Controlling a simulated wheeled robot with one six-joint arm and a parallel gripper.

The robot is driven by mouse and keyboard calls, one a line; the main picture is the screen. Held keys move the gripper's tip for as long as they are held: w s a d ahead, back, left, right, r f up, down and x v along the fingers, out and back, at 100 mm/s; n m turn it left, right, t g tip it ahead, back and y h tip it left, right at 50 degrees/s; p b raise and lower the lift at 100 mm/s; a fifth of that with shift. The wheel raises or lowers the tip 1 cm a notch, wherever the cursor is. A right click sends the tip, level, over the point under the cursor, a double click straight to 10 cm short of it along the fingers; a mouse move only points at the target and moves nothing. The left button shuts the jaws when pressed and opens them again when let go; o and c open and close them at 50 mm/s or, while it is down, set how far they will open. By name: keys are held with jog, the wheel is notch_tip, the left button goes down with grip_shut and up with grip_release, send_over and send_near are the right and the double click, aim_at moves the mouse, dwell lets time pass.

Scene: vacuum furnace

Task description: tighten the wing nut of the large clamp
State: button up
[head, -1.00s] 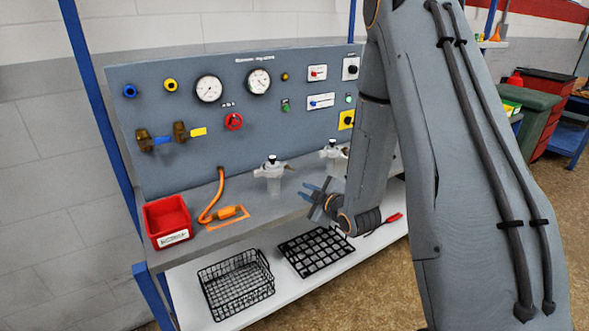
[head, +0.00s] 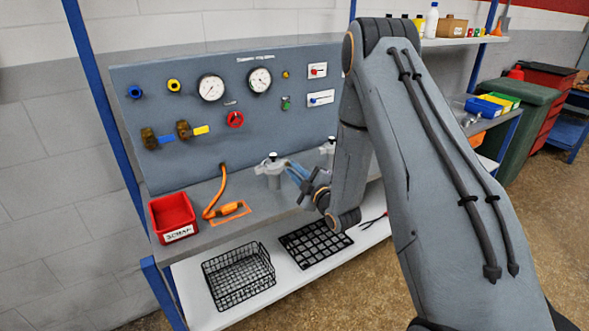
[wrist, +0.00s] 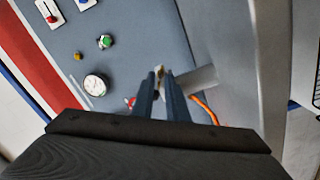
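Two pale grey fittings with clamps stand on the bench shelf in the head view: a nearer one (head: 270,168) with a dark top knob, and one farther right (head: 328,148), partly behind my arm. I cannot tell for sure which clamp is the large one. My gripper (head: 291,169) is at the right side of the nearer fitting, its blue fingers pointing at it. In the wrist view my gripper (wrist: 160,74) has a gap between its fingers. A small pale part (wrist: 159,70), perhaps the wing nut, shows at the tips beside a grey cylinder (wrist: 197,78).
A red bin (head: 172,215) and an orange hose (head: 213,200) with an orange tool are on the shelf to the left. A wire basket (head: 238,275) and black grid tray (head: 314,245) lie below. The gauge panel (head: 225,140) stands close behind.

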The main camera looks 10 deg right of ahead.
jog(key=shift+w, duration=0.2)
jog(key=shift+c, duration=0.4)
grip_shut()
jog(key=shift+m, duration=0.3)
jog(key=m+b, duration=0.2)
jog(key=m, duration=0.3)
jog(key=shift+f+b, duration=0.1)
jog(key=shift+b, duration=0.3)
jog(key=m+b, duration=0.1)
jog(key=m, duration=0.4)
jog(key=shift+m+b, duration=0.35)
jog(key=shift+m, duration=0.05)
